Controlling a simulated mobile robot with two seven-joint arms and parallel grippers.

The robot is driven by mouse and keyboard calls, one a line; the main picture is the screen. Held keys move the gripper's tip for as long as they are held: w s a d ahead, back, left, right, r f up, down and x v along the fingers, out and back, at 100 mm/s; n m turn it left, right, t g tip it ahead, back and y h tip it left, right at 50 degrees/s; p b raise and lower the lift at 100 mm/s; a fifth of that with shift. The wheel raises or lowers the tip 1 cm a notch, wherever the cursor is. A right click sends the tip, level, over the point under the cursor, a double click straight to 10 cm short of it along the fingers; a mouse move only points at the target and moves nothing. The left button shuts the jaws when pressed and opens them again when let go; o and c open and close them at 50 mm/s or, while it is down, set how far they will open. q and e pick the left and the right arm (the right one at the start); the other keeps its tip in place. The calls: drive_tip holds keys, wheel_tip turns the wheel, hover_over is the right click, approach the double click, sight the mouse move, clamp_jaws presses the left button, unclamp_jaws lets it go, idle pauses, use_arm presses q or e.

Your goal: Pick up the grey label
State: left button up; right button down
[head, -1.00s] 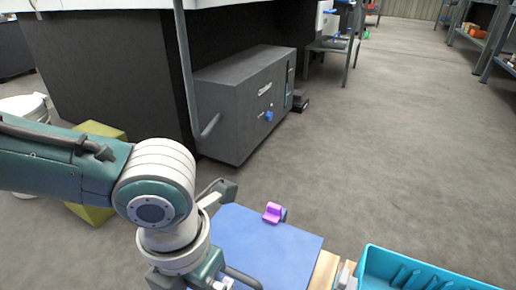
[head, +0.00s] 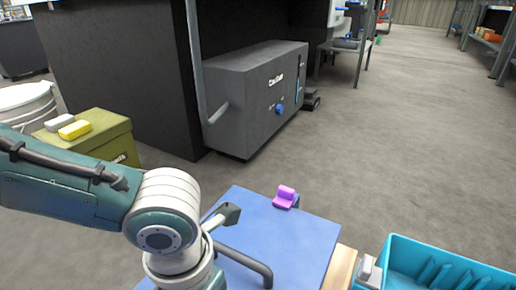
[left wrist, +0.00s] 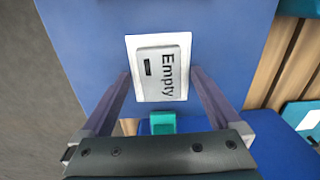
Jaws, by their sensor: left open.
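The grey label (left wrist: 162,75), marked "Empty", lies on a white backing on the blue surface in the left wrist view. My left gripper (left wrist: 162,74) is open, with one finger to each side of the label. Whether the fingers touch it I cannot tell. In the head view the label does not show; my left arm covers part of the blue surface (head: 306,240). My right gripper is not in view.
A purple block (head: 285,196) sits at the far edge of the blue surface. A turquoise bin (head: 440,262) stands at the right. A teal block (left wrist: 162,123) shows below the label. A green box (head: 92,140) carries white and yellow blocks.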

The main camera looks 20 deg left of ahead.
use_arm(q)
drive_tip(key=shift+r, duration=0.1)
drive_tip(key=shift+c, duration=0.4)
drive_tip(key=c, duration=1.4)
